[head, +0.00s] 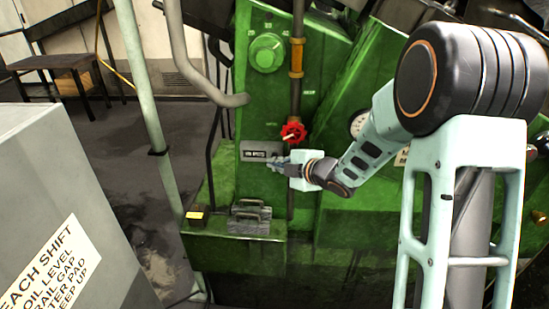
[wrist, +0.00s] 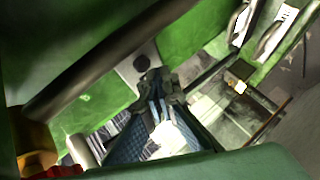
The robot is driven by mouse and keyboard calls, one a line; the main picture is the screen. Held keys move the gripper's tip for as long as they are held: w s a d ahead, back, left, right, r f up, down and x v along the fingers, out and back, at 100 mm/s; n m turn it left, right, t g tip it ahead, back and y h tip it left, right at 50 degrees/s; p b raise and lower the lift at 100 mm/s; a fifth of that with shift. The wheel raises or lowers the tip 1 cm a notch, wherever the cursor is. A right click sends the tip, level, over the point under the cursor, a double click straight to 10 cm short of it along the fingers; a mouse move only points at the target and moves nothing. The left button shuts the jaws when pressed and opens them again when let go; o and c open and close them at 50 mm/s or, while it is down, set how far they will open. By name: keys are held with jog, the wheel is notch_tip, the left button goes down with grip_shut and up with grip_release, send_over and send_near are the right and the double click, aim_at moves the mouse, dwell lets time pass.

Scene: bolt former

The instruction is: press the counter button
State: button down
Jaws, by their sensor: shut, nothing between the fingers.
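The counter (head: 256,151) is a small grey plate with a dark number window on the front of the green machine, in the head view. In the wrist view its plate (wrist: 129,71) carries a dark round spot (wrist: 141,63), which looks like the button. My gripper (head: 273,162) is shut and empty, with its fingertips at the lower right of the plate in the head view. In the wrist view the gripper (wrist: 152,80) has its tips just below the dark spot. I cannot tell whether they touch the plate. The button is not clear in the head view.
A red valve wheel (head: 293,132) on a vertical pipe sits close above my gripper. A large green dial (head: 267,52) is higher up. Grey handled blocks (head: 249,216) and a small yellow-topped box (head: 197,214) stand on the ledge below. A grey cabinet (head: 60,190) stands at left.

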jog(key=shift+w+d+r, duration=0.2)
jog(key=shift+w+r, duration=0.45)
jog(key=shift+w, duration=0.05)
dwell(0.7)
jog(key=shift+d+r, duration=0.1)
jog(key=shift+d, duration=0.1)
dwell(0.9)
jog(key=s, duration=0.1)
jog(key=s+b, duration=0.1)
jog(key=s, duration=0.1)
jog(key=s+b, duration=0.1)
jog(key=s, duration=0.1)
jog(key=shift+s+a+f, duration=0.2)
jog(key=shift+a+f, duration=0.05)
jog(key=shift+f, duration=0.15)
dwell(0.3)
